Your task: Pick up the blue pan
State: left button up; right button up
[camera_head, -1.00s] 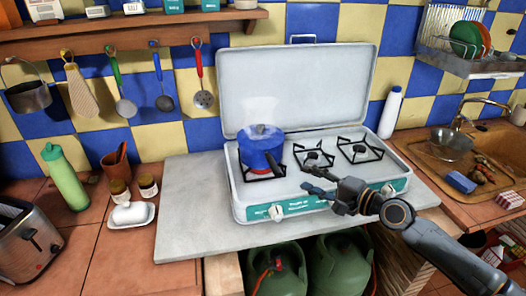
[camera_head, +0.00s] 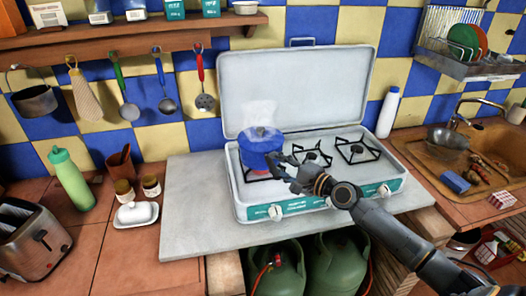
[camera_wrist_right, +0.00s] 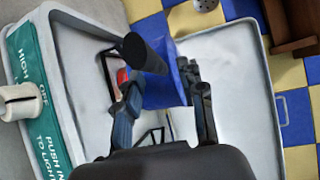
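The blue pan (camera_head: 261,148) sits upright on the left burner of the white camping stove (camera_head: 250,205). Its top seems covered by a lid, with faint steam above. My right gripper (camera_head: 283,166) is at the pan's lower right side, above the stove. In the right wrist view, the blue pan (camera_wrist_right: 165,85) shows between the two spread fingers of my right gripper (camera_wrist_right: 163,98). Its black handle (camera_wrist_right: 146,54) points toward the camera, above and between the fingers. The gripper looks open; any contact is unclear. My left gripper is out of view.
The stove's raised lid (camera_head: 300,90) stands behind the burners. A white bottle (camera_head: 388,112) is to its right. A butter dish (camera_head: 136,214), green bottle (camera_head: 70,178) and toaster (camera_head: 35,240) stand on the left. The grey slab (camera_head: 195,200) left of the stove is clear.

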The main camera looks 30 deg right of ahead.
aim_at(270, 159)
jog(key=x, duration=0.3)
jog(key=shift+w+a+r, duration=0.1)
jog(key=shift+a, duration=0.1)
jog(key=shift+c, duration=0.5)
grip_shut()
jog(key=shift+d+r, duration=0.1)
jog(key=shift+r, duration=0.1)
